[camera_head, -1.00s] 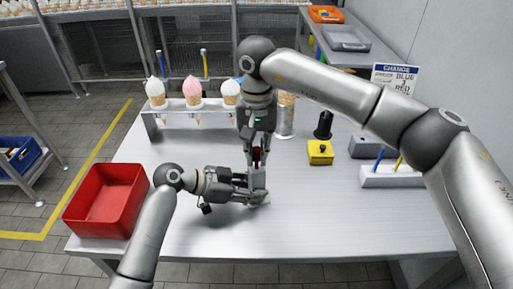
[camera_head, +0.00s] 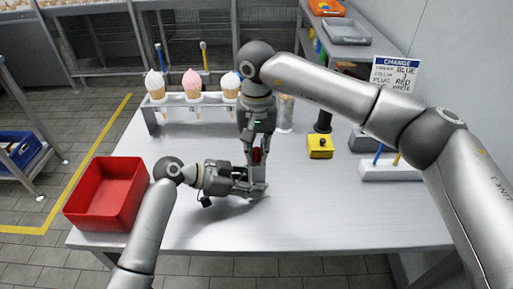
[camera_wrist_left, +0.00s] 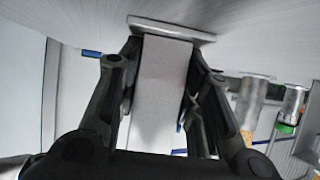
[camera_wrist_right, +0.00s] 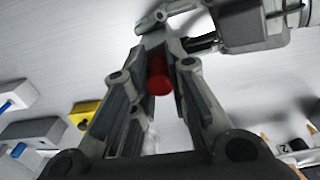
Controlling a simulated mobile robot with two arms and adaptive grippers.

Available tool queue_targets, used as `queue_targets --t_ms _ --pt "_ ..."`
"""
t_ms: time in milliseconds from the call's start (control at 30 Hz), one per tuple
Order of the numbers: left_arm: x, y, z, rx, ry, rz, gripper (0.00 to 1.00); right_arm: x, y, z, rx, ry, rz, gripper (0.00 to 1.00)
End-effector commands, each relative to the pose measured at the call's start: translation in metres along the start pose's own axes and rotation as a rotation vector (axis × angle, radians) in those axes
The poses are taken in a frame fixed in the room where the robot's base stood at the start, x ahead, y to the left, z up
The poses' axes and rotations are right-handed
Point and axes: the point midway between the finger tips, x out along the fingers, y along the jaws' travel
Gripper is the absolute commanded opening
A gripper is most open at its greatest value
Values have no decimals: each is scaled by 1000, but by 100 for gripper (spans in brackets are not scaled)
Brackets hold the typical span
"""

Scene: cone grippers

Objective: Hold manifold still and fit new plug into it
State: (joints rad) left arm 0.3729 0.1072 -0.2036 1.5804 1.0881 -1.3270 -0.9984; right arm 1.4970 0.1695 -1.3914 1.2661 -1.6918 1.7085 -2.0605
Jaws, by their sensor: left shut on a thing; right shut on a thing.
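The manifold (camera_wrist_left: 163,85) is a pale grey upright block on a flat base plate. In the left wrist view it stands between the fingers of my left gripper (camera_wrist_left: 165,100), which is shut on its sides. In the head view my left gripper (camera_head: 258,186) holds it low over the table from the left. My right gripper (camera_head: 257,170) points down from above, right over the manifold. It is shut on the red plug (camera_wrist_right: 159,77), which also shows in the head view (camera_head: 257,154). The fingers hide the plug's lower end and the manifold's top, so I cannot tell how they meet.
A red bin (camera_head: 108,190) stands at the table's left. A rack with ice-cream cones (camera_head: 193,84) is behind. A yellow box (camera_head: 320,147), a black cylinder (camera_head: 323,122) and a pale holder with blue and yellow sticks (camera_head: 392,172) are on the right. The front table is clear.

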Motion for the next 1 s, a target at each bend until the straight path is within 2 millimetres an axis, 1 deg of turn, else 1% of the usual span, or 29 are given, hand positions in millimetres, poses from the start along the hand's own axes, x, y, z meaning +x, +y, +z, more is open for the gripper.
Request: queue_targets --t_ms 167,200,367,633,733,867,1000 --pt "0 0 0 -1 -1 1 11 4 0 0 0 0 0 5" --pt "0 0 0 -1 -1 1 11 4 0 0 0 1 0 21" --pt "0 0 0 -1 -1 1 11 4 0 0 0 0 0 41" --pt "0 0 0 -1 -1 1 11 3 0 0 0 0 0 41" --pt "0 0 0 -1 -1 1 11 -1 0 0 0 1 -1 41" --pt "0 0 0 -1 -1 0 11 -19 0 -1 1 4 -2 41" --pt "0 0 0 -1 -1 0 11 -49 0 -1 1 5 -1 41"
